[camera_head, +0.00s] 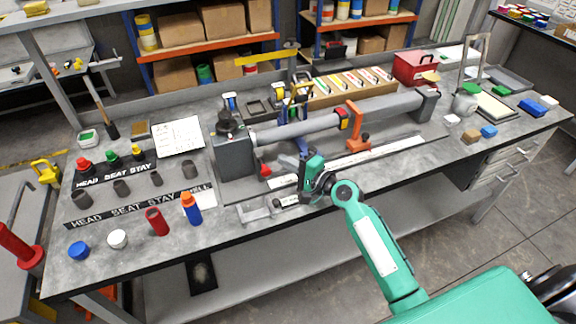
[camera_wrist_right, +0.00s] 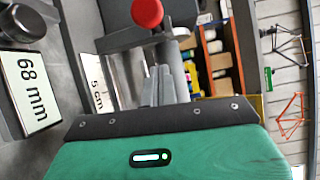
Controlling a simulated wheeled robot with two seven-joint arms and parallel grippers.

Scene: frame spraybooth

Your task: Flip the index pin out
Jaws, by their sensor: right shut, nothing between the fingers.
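The index pin appears to be the part with the small red knob (camera_head: 265,170) low on the front of the grey headstock box (camera_head: 234,157). The red knob is large and round at the top of the right wrist view (camera_wrist_right: 147,13). My right gripper (camera_head: 299,168) is to the right of the knob, in front of the long grey tube. In the wrist view its narrow grey fingers (camera_wrist_right: 160,84) are together and empty, pointing toward the knob with a gap that I cannot judge exactly. The pin's shaft is not clearly visible. My left gripper is out of view.
The grey tube (camera_head: 290,131) runs right from the headstock, with an orange support (camera_head: 354,128) beneath it. A white-marked rail (camera_head: 376,153) lies along the bench. A blue-and-orange bottle (camera_head: 191,209) and several cups stand at the left. A label reading 68 mm (camera_wrist_right: 32,91) is near the hand.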

